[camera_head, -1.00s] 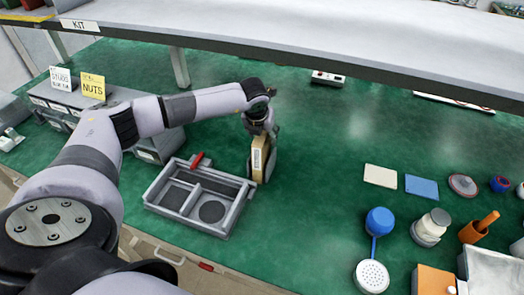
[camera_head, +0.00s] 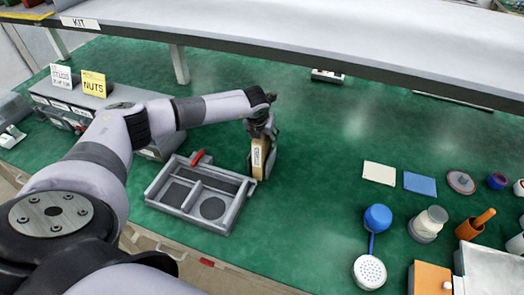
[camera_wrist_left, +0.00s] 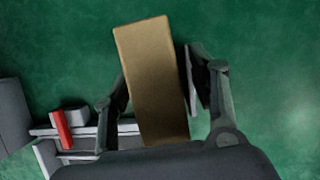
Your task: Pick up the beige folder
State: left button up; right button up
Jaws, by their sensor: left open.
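The beige folder (camera_head: 259,156) is a narrow tan block with a label on its side, standing upright just right of the grey divided tray (camera_head: 225,221). My left gripper (camera_head: 263,163) is around it from above. In the left wrist view the folder (camera_wrist_left: 152,75) is between the two open fingers (camera_wrist_left: 158,72). A gap shows between it and the right finger; it is close to the left finger, and I cannot tell whether they touch. Its lower end is hidden by the gripper body. My right gripper is not in view.
A red item (camera_head: 198,157) lies on the tray's back edge. Grey bins (camera_head: 150,150) stand left, under my left arm. A raised shelf (camera_head: 330,40) spans the back. Green mat is clear between.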

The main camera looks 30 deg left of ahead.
pick_arm(q)
jog(key=shift+f, duration=0.15)
dwell(0.3)
grip_shut()
dwell(0.5)
